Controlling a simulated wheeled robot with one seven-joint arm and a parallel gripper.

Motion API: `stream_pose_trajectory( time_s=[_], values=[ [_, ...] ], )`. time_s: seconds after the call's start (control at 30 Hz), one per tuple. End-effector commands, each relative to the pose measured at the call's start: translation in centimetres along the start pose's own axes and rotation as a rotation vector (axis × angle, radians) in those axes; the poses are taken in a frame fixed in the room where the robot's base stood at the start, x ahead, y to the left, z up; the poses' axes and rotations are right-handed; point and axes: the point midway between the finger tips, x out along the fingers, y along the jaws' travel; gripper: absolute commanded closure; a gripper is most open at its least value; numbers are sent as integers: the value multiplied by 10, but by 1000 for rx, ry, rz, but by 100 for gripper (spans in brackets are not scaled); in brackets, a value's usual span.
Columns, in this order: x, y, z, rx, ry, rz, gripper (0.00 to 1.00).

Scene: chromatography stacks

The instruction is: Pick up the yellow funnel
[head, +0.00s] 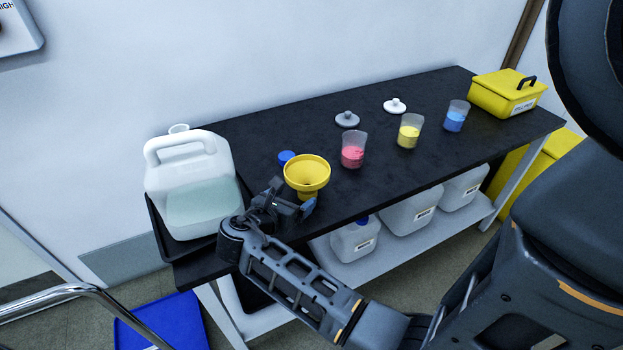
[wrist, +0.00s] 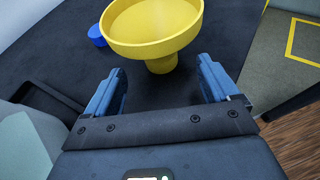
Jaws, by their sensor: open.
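The yellow funnel (head: 307,172) stands upright, wide mouth up, on the black bench top near its front edge. In the wrist view the funnel (wrist: 153,27) is just ahead of the fingers, its stem below the bowl and in line with the space between them. My gripper (head: 292,206) is at the near side of the funnel. In the wrist view my gripper (wrist: 160,85) is open, with one blue finger on each side and nothing between them. I cannot tell whether any finger touches the funnel.
A blue cap (head: 286,157) lies behind the funnel. A white jug (head: 190,165) stands in a dark tray at left. Beakers of pink (head: 352,152), yellow (head: 409,133) and blue (head: 456,117) powder stand to the right. A yellow box (head: 505,95) sits at the far end. Jugs fill the lower shelf.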

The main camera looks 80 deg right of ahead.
Motion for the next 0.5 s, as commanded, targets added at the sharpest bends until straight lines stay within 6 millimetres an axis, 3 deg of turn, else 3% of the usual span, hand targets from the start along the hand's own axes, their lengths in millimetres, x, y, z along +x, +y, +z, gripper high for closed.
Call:
stream_pose_trajectory(
  time_s=[0.5],
  values=[
    [62,1,-7,2,0,-3,12]
  ],
)
